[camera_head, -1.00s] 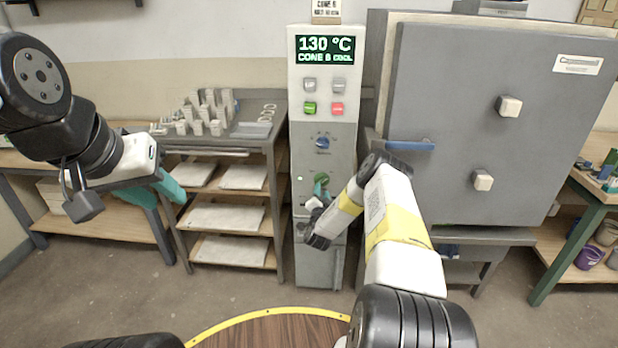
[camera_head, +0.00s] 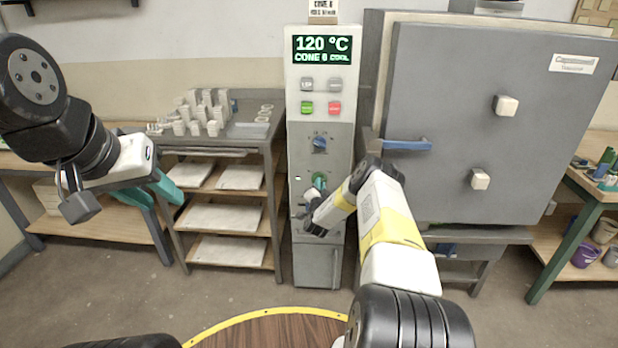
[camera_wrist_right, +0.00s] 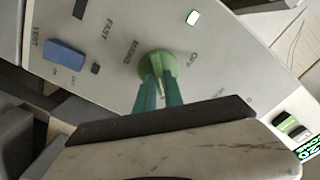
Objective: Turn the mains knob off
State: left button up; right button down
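The green mains knob (camera_head: 319,180) sits low on the grey control panel (camera_head: 299,225). In the right wrist view the knob (camera_wrist_right: 157,65) is close up, next to the printed words MAINS and OFF. My right gripper (camera_head: 315,190) is at the knob. In the wrist view its two teal fingertips (camera_wrist_right: 159,88) lie on either side of the knob's ridge and appear closed on it; part of the knob is hidden by them. My left gripper (camera_head: 156,192) hangs at the left, empty, its teal fingers apart, away from the panel.
The display (camera_head: 322,49) reads 120 °C, CONE 6 COOL. A blue switch (camera_wrist_right: 65,55) shows in the wrist view. The kiln door (camera_head: 450,130) stands right of my right arm; a shelf rack (camera_head: 277,165) stands left.

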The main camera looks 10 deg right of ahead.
jog(key=shift+n, duration=0.4)
jog(key=shift+w+a+n, duration=0.1)
jog(key=shift+a+n, duration=0.05)
jog(key=shift+n, duration=2.7)
jog(key=shift+s+a+n, duration=0.1)
jog(key=shift+a+n, duration=0.05)
jog(key=shift+n, duration=2.65)
jog(key=shift+w+a+n, duration=0.1)
jog(key=shift+a+n, duration=0.05)
jog(key=shift+n, duration=2.7)
jog(key=c, duration=1.4)
grip_release()
jog(key=shift+c, duration=0.2)
